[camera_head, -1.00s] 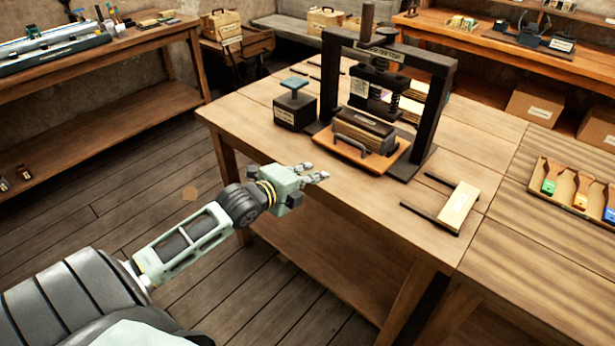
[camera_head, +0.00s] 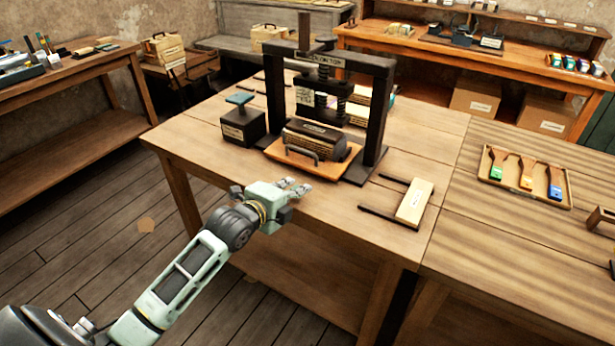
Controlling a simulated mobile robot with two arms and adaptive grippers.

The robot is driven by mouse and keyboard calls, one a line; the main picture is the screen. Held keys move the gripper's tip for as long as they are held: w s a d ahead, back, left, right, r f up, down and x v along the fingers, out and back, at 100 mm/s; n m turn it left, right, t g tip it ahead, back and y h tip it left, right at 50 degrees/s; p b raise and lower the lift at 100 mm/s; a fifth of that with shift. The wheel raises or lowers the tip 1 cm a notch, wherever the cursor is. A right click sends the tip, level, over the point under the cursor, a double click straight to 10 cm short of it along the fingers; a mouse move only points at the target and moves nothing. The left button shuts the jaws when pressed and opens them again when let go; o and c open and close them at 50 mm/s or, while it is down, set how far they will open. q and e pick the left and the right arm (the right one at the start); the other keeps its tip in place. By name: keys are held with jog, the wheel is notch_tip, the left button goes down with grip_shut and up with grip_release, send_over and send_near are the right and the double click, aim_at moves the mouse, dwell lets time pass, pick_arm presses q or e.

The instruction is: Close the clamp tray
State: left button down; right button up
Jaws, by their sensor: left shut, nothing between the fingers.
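The clamp tray (camera_head: 334,170) is an orange-brown wooden tray with a dark curved handle (camera_head: 300,152) on its front. It sticks out from the front of the dark handwheel press (camera_head: 377,108), toward me. A dark block with pale layers (camera_head: 318,138) sits on the tray under the press screw. My left gripper (camera_head: 298,188) is at the table's front edge, in front of and a little below the tray handle, apart from it. Its fingers are shut and empty, pointing right. My right gripper is not in view.
A dark box with a teal-topped knob (camera_head: 241,122) stands left of the press. A pale block with two dark bars (camera_head: 413,203) lies to the right. A tray of coloured tools (camera_head: 497,171) lies further right. The table's front strip is mostly clear.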

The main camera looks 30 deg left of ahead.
aim_at(314, 171)
pick_arm(q)
jog(key=x, duration=0.4)
jog(key=r+x, duration=0.1)
jog(key=x, duration=0.1)
jog(key=shift+w+p, duration=0.3)
jog(key=shift+w, duration=0.15)
jog(key=shift+w+b, duration=0.45)
jog(key=shift+w, duration=0.5)
jog(key=shift+w+d+f, duration=0.1)
jog(key=shift+w, duration=0.25)
jog(key=shift+s, duration=0.15)
